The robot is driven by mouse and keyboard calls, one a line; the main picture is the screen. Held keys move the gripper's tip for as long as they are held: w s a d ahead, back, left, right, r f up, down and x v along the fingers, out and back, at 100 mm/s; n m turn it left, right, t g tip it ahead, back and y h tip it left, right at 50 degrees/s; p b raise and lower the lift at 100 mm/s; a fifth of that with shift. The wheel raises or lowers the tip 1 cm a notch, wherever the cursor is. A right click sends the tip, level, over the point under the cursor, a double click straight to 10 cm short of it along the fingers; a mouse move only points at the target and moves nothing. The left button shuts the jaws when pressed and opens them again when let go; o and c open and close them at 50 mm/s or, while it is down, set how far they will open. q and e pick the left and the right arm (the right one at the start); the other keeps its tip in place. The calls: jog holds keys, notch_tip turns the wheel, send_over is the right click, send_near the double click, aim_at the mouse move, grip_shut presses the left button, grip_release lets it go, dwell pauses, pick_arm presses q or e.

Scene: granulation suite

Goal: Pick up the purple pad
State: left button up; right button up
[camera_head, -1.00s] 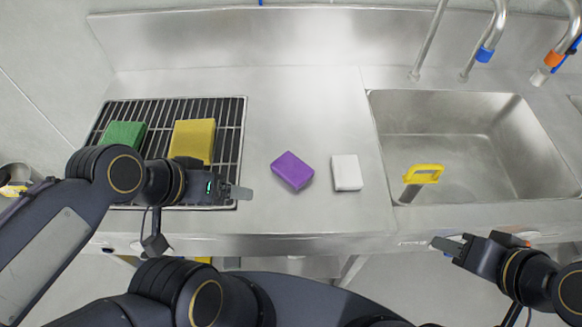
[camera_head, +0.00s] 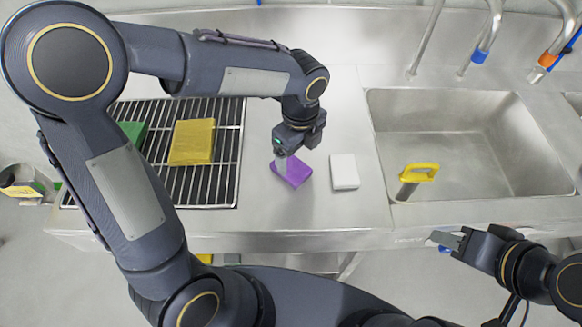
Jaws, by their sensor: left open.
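The purple pad (camera_head: 297,174) lies on the steel counter between the drain rack and the white pad. My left gripper (camera_head: 282,164) points down over the pad's upper left part and hides some of it. It is open, with a finger showing in front of the pad. I cannot tell whether the fingers touch the pad. My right gripper (camera_head: 441,239) is off the counter's front edge at the lower right, away from the pad. Its finger opening cannot be made out.
A white pad (camera_head: 344,172) lies just right of the purple one. A yellow pad (camera_head: 192,142) and a green pad (camera_head: 132,130) are on the drain rack (camera_head: 222,178). A sink (camera_head: 450,140) is at the right, with a yellow-handled tool (camera_head: 419,172) at its front left corner.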

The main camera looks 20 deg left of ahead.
aim_at(296, 170)
pick_arm(q)
jog(key=f, duration=0.6)
jog(key=shift+s+a+f+p, duration=0.1)
jog(key=shift+a+f+p, duration=0.2)
jog(key=shift+f, duration=0.1)
jog(key=c, duration=1.2)
jog(key=shift+r, duration=0.1)
jog(key=shift+r, duration=0.5)
notch_tip(296, 170, up, 2)
jog(key=shift+s+r, duration=0.15)
jog(key=shift+r, duration=0.1)
jog(key=shift+s+d+r+b, duration=0.25)
jog(key=shift+s+d+r, duration=0.3)
jog(key=shift+s+r, duration=1.35)
jog(key=shift+s+d+r+b, duration=0.45)
jog(key=shift+s+r, duration=0.8)
jog(key=shift+s, duration=1.3)
jog(key=shift+s+d+r+b, duration=0.1)
jog(key=shift+s+d+r, duration=0.6)
jog(key=shift+s+r, duration=1.2)
